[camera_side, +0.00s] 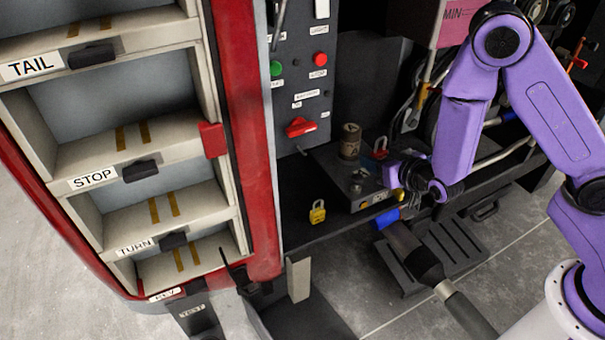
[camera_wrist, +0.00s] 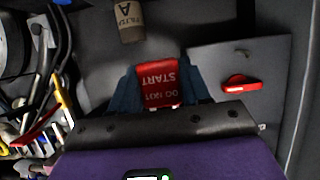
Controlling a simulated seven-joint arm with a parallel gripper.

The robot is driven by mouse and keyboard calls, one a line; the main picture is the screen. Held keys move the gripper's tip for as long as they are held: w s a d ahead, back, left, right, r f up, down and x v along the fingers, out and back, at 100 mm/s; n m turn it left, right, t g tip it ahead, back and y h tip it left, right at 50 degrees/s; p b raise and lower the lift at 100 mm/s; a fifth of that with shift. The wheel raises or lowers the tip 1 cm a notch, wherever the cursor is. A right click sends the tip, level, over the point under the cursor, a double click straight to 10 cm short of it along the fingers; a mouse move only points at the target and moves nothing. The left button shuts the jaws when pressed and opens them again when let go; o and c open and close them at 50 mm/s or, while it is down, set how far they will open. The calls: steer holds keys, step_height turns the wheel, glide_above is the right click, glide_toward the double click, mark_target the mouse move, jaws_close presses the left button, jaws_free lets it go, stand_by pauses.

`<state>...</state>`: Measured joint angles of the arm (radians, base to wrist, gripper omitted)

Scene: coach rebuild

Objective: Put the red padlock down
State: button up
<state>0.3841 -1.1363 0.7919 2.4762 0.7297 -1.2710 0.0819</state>
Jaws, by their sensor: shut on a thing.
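The red padlock (camera_wrist: 158,83) is between the two dark blue fingers of my gripper (camera_wrist: 160,88) in the wrist view. Its face carries white lettering reading DO NOT START, upside down in this view. My gripper is shut on it. In the side view, the red padlock (camera_side: 380,148) shows at the far side of my purple gripper (camera_side: 390,170), above the dark shelf and beside a dark box. The fingers are mostly hidden there, and I cannot tell whether the padlock touches a surface.
A brown filter canister (camera_side: 351,140) stands on the dark box (camera_side: 358,182). It also shows in the wrist view (camera_wrist: 129,20). A yellow padlock (camera_side: 317,211) is on the shelf at left. A red switch handle (camera_side: 299,127) is on the panel. Cables and tools crowd the right.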

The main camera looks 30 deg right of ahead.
steer(key=s+a+f, duration=0.2)
steer(key=s+a, duration=0.1)
steer(key=a, duration=0.4)
steer(key=s+a+f, duration=0.2)
steer(key=s+a, duration=0.2)
steer(key=a, duration=0.2)
steer(key=shift+a+f, duration=0.2)
steer(key=shift+a, duration=0.2)
steer(key=shift+w, duration=0.1)
steer(key=w+f, duration=0.1)
steer(key=w, duration=1.7)
